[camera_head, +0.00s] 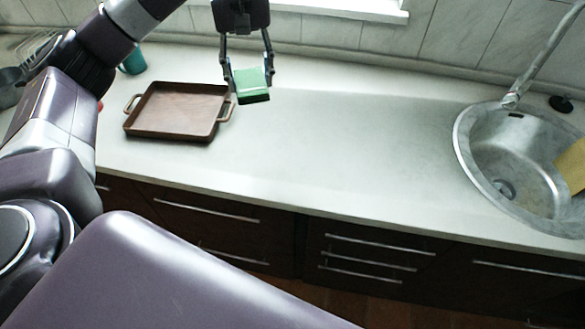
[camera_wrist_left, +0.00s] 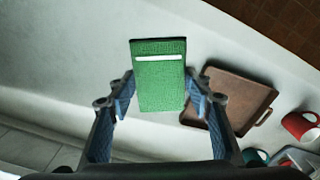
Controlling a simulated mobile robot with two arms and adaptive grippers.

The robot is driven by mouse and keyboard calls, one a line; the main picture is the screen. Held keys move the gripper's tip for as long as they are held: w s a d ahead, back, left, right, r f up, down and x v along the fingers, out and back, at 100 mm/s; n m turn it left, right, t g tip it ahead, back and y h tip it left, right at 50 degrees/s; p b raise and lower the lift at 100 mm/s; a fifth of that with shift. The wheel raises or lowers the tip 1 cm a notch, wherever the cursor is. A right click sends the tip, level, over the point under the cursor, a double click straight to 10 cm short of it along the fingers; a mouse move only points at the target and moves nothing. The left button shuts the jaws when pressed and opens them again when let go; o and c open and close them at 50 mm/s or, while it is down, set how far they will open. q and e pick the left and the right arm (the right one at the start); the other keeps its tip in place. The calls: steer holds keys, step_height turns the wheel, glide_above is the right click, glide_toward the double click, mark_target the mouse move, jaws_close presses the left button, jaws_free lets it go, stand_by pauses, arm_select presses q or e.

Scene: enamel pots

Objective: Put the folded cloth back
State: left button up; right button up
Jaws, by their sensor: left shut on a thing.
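The folded cloth (camera_head: 252,86) is a small green block. It is at the upper middle of the head view, just right of the brown tray (camera_head: 180,112). My left gripper (camera_head: 251,82) comes down from above and is shut on it, one finger on each side. In the left wrist view the cloth (camera_wrist_left: 160,82) shows a white stripe and sits between the fingers. I cannot tell whether it touches the counter. My right gripper is in neither view.
The tray has two handles and looks empty. A teal mug (camera_head: 133,62) stands behind it; a red mug (camera_wrist_left: 300,125) shows in the wrist view. The sink (camera_head: 463,150), with a yellow thing (camera_head: 572,165) at it, is far right. The counter (camera_head: 350,140) between is clear.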

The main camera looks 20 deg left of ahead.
arm_select(q)
steer(key=shift+s+d+f+m, duration=0.15)
steer(key=shift+d+f+m, duration=0.2)
steer(key=shift+d, duration=0.25)
step_height(320, 180, down, 6)
steer(key=f+p, duration=0.1)
steer(key=p, duration=0.2)
glide_above(262, 150)
step_height(262, 150, down, 7)
steer(key=shift+r, duration=0.1)
steer(key=shift+f, duration=0.7)
step_height(262, 150, down, 4)
steer(key=shift+r+p, duration=0.1)
steer(key=shift+p, duration=0.4)
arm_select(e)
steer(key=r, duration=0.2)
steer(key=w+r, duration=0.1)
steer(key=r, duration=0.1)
arm_select(q)
steer(key=shift+f, duration=0.25)
steer(key=o, duration=1)
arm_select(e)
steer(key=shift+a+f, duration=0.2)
